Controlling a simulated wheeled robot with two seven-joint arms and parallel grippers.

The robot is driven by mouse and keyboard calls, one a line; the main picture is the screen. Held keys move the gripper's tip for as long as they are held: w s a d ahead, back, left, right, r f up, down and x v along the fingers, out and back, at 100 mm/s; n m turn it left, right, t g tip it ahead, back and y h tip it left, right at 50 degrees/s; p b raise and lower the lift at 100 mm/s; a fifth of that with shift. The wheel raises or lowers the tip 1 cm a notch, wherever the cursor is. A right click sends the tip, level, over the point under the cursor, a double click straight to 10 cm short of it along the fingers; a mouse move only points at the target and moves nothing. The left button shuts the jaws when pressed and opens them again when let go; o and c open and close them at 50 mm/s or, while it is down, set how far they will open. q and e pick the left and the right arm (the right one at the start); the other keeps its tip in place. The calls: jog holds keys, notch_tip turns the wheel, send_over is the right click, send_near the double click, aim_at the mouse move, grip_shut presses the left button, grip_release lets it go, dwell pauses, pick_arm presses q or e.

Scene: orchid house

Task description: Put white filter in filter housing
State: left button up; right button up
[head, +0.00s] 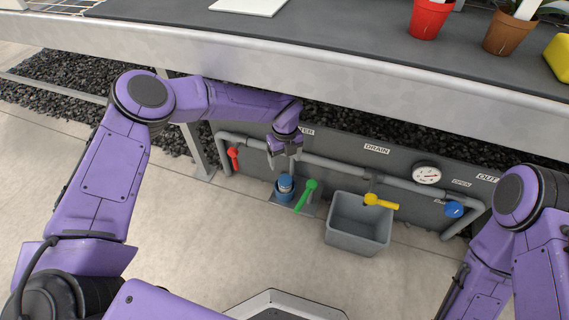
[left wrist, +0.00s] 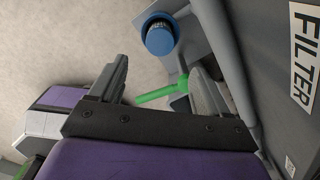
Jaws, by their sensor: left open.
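My left gripper (head: 284,158) is open and points down, above and slightly left of a blue cup-shaped part (head: 284,190) low on the pipe panel. A paler, blue-and-whitish piece shows in the cup's top; I cannot tell whether it is the white filter. In the left wrist view, a round blue part (left wrist: 160,38) with a dark ribbed end lies beyond the open fingers (left wrist: 162,84), apart from them. No separate white filter is clearly visible. My right gripper is out of view.
A green lever (head: 306,194) is right beside the cup. A red lever (head: 234,157), yellow lever (head: 379,201) and blue knob (head: 454,209) sit along the pipe. A grey bin (head: 358,224) stands on the floor. The bench edge (head: 330,75) overhangs the panel.

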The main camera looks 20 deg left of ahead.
pick_arm(q)
jog(key=s+a+f+m+t+y, duration=0.25)
jog(key=s+a+f+m, duration=0.3)
jog(key=s+m, duration=0.5)
jog(key=s+a+f+m+t+y, duration=0.1)
jog(key=s+a+f+m+y, duration=0.3)
jog(key=s+f+m, duration=0.45)
jog(key=s+a+r+m+h, duration=0.1)
jog(key=s+m, duration=0.8)
jog(key=s+a+r+m+h, duration=0.1)
jog(key=s+a+m+h, duration=0.1)
jog(key=s+m, duration=0.7)
jog(key=shift+a+r+m, duration=0.25)
jog(key=shift+m, duration=0.15)
jog(key=shift+s+g, duration=0.1)
jog(key=shift+g, duration=0.15)
